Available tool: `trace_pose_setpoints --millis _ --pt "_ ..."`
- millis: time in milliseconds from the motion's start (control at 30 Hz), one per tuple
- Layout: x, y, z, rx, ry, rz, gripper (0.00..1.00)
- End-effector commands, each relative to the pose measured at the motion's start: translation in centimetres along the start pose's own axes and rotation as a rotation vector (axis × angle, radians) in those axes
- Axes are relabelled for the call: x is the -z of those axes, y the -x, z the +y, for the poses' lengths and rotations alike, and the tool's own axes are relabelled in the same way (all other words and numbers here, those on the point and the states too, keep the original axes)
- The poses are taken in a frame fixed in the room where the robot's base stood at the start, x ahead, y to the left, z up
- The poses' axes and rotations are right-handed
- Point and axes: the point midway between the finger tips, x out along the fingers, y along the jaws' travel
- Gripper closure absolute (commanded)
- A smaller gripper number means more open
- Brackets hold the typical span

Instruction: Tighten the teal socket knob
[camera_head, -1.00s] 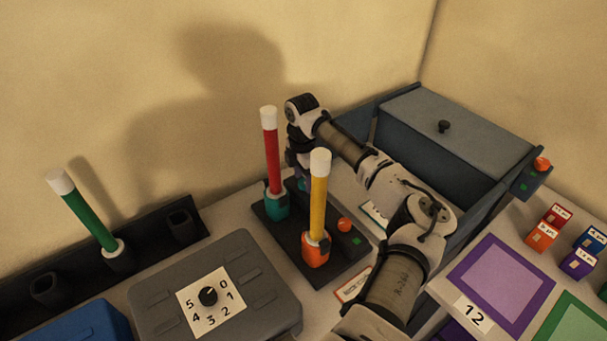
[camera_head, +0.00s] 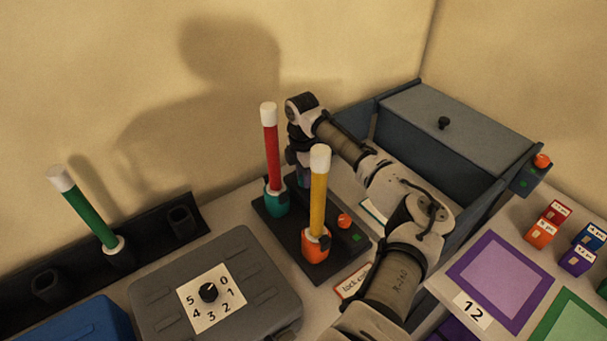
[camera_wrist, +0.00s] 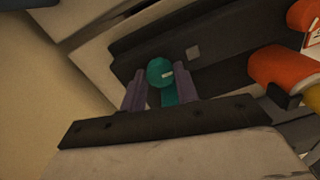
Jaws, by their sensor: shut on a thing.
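The teal socket (camera_head: 276,199) stands on a dark base plate (camera_head: 283,233) and holds an upright red tube (camera_head: 271,145) with a white top. In the wrist view, its round teal knob (camera_wrist: 160,72), with a small white mark, sits between the two purple fingers of my gripper (camera_wrist: 160,88). The gripper is shut on the knob. In the head view, my gripper (camera_head: 303,178) is behind and right of the red tube, mostly hidden, so the knob's grip shows only in the wrist view.
An orange socket (camera_head: 315,246) with a yellow tube (camera_head: 319,195) stands in front on the same plate, beside a red button (camera_head: 344,221) and a green square (camera_head: 357,238). A blue-grey drawer box (camera_head: 455,130) is at the right. A grey case (camera_head: 255,265) with a dial lies front left.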

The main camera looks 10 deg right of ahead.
Motion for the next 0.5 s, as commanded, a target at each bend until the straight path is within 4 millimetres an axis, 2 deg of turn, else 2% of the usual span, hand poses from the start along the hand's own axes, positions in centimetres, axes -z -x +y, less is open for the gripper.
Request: trace_pose_setpoints --millis 267,500 --pt "0.07 -0.06 -0.02 0.002 -0.159 0.010 0.92" --pt "0.10 -0.08 -0.01 0.002 -0.380 0.019 0.92"
